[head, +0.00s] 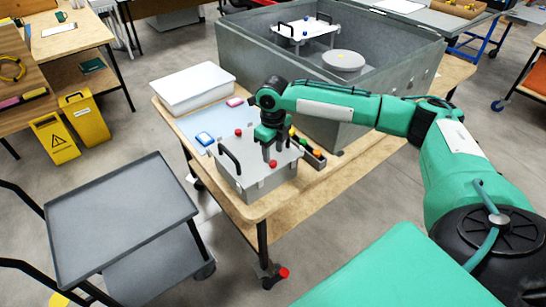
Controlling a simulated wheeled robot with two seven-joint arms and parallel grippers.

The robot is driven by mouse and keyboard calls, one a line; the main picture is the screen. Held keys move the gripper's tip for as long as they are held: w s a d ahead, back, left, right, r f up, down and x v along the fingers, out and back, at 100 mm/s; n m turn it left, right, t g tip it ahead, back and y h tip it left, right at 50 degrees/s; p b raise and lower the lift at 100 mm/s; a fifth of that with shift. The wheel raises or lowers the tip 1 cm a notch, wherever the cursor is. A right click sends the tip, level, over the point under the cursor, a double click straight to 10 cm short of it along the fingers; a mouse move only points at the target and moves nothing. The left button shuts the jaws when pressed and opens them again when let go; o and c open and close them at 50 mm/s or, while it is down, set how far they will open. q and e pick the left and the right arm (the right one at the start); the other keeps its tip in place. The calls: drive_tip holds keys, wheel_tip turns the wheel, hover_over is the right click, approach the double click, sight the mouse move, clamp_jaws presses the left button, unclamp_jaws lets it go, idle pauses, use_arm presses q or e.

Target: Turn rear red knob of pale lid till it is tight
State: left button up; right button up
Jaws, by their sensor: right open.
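The pale lid (256,180) covers a grey box on the wooden table and has a black handle (230,157) at its left. One red knob (238,132) stands at the lid's rear left, and another red knob (273,163) at its front right. My right gripper (269,152) points down over the right part of the lid and is open. Its fingers are small and dark here; I cannot tell whether they touch a knob or the lid beneath. Any knob under or behind the gripper is hidden. My left gripper is not in view.
A white box (193,89), a blue item (204,138) and a pink item (235,102) lie left of and behind the lid. A narrow tray (312,155) with coloured pieces lies to its right. A large grey tub (262,60) stands behind. A grey cart (120,208) stands front left.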

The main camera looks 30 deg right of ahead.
sight(273, 162)
drive_tip(key=shift+f, duration=2.05)
